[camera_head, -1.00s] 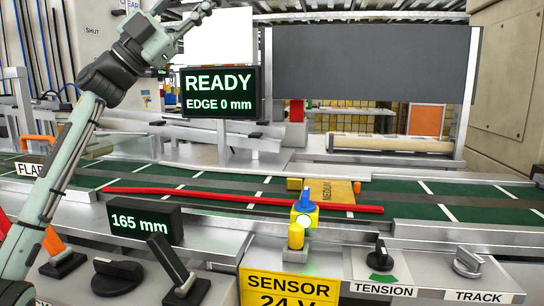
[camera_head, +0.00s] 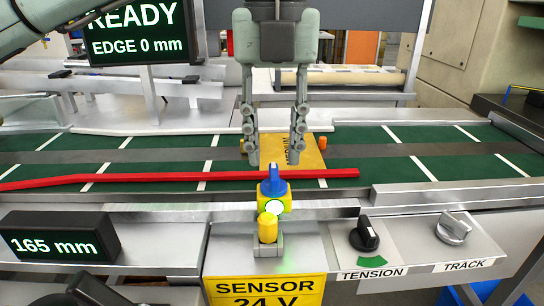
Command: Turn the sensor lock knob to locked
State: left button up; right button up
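The sensor lock knob (camera_head: 273,183) is blue with an upright grip and sits on top of a yellow sensor block (camera_head: 273,204) at the near edge of the belt. A lit, pale green-white round face shows on the block's front. My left gripper (camera_head: 272,160) points down just above and behind the knob, with its two fingers apart and nothing between them. I cannot tell that either finger touches the knob. A yellow "SENSOR 24 V" sign (camera_head: 264,290) is below. My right gripper does not show.
A yellow cylinder (camera_head: 267,228) stands on a bracket in front of the sensor. A red strip (camera_head: 120,178) lies along the green belt (camera_head: 400,139). The tension knob (camera_head: 366,234) and track knob (camera_head: 453,228) are at the right. A "165 mm" display (camera_head: 58,239) is at the left.

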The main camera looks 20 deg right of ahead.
aim_at(273, 170)
pick_arm(q)
jog(key=shift+f, duration=1.65)
jog(key=shift+c, duration=0.3)
grip_shut()
